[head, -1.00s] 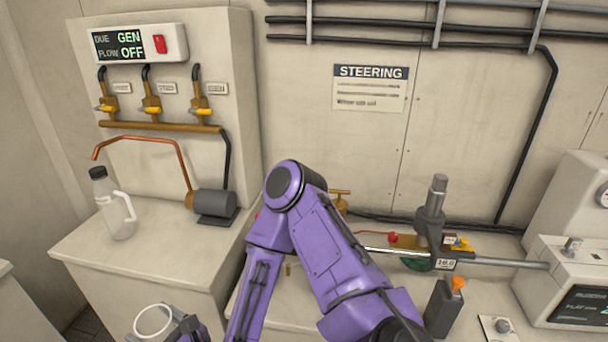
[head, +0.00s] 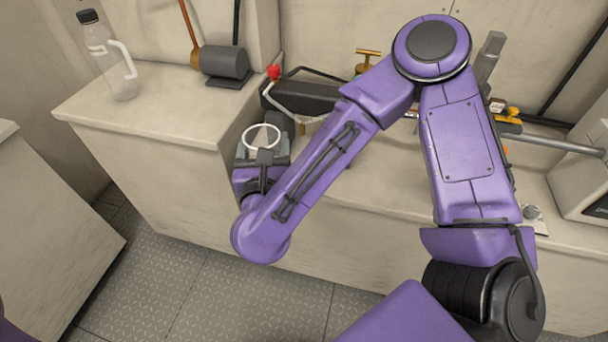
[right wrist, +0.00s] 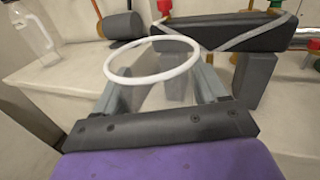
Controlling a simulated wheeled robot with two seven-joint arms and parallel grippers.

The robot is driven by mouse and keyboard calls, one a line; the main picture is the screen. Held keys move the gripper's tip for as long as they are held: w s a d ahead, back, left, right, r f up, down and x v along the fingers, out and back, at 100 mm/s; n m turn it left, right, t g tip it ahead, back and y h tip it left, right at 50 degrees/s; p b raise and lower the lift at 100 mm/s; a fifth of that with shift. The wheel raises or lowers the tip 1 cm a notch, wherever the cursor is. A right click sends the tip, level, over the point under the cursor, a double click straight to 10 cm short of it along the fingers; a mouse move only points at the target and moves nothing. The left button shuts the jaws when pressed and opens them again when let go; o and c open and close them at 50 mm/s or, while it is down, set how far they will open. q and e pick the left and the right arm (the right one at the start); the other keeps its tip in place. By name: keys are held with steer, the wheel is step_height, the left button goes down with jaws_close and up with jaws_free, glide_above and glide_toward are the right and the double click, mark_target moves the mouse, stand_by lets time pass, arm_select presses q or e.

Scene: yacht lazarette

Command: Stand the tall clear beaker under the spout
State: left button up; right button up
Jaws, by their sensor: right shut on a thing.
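The tall clear beaker (head: 262,125) shows mainly as a white ring rim; its see-through body is hard to make out. My right gripper (head: 264,150) is shut on it near the right edge of the left counter. In the right wrist view the beaker's rim (right wrist: 153,81) stands above the two grey fingers. The copper spout pipe (head: 188,22) is cut off by the top of the head view, so its open end is hidden. My left gripper is not in view.
A clear jug (head: 110,62) with a dark cap stands on the left counter (head: 150,118). A grey motor (head: 225,62) sits at its back right. A dark block with a red-knobbed lever (head: 273,72) is just behind the gripper. The counter's front middle is clear.

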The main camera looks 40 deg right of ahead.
steer(key=w+d+f+p, duration=0.1)
steer(key=d+f, duration=0.3)
steer(key=w+d+f+p, duration=0.1)
steer(key=w+d+f, duration=0.1)
steer(key=d+f, duration=0.2)
steer(key=w+d+f+p, duration=0.1)
steer(key=w+d+f, duration=0.1)
steer(key=d+f, duration=0.2)
steer(key=shift+w+d+f+p, duration=0.1)
steer(key=shift+w+d+p, duration=0.15)
steer(key=shift+d+p, duration=0.15)
steer(key=shift+w+f, duration=0.1)
steer(key=shift+f, duration=0.2)
steer(key=shift+a, duration=0.1)
steer(key=shift+f, duration=0.15)
steer(key=o, duration=1.1)
